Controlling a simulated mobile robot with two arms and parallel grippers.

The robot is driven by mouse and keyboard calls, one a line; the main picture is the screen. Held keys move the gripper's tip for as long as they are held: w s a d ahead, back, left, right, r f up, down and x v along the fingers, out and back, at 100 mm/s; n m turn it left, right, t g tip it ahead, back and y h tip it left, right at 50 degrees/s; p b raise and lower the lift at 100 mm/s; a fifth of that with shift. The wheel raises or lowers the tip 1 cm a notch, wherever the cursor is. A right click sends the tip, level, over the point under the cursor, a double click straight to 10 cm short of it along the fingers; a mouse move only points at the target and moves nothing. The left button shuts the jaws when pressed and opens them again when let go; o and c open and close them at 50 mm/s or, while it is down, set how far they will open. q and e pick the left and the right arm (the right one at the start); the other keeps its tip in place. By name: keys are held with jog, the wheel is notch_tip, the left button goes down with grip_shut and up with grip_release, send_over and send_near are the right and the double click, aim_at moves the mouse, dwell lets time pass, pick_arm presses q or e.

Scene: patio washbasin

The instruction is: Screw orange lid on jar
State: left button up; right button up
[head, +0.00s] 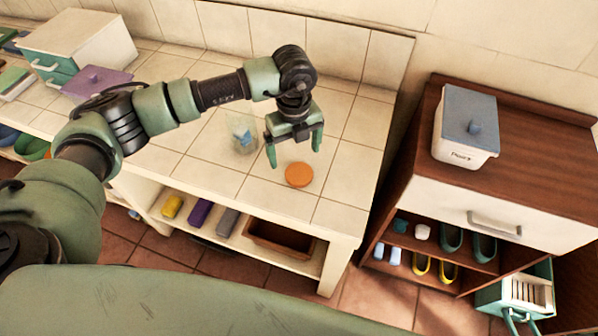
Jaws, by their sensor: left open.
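The orange lid (299,174) lies flat on the white tiled counter (215,177), near its front right part. A clear jar (243,136) with something blue in it stands on the counter to the left of the lid and behind it. It is faint against the tiles, and I see no lid on it. My left gripper (294,157) points down above the counter, just behind and over the orange lid. Its two green fingers are spread apart and empty. My right gripper does not show.
A brown cabinet at the right bears a white bin with a blue lid (466,125). The counter around the lid is clear. A low shelf below holds several coloured blocks.

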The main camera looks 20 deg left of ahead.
aim_at(299, 173)
pick_arm(q)
jog(key=shift+d+f, duration=0.1)
jog(key=shift+f, duration=0.95)
jog(key=shift+f+p, duration=0.1)
jog(key=shift+p, duration=0.3)
jog(key=f+p, duration=0.1)
jog(key=f, duration=0.1)
jog(key=d+f+p, duration=0.1)
jog(key=f, duration=0.1)
jog(key=shift+f, duration=0.5)
jog(key=shift+c, duration=0.3)
jog(key=c, duration=1.3)
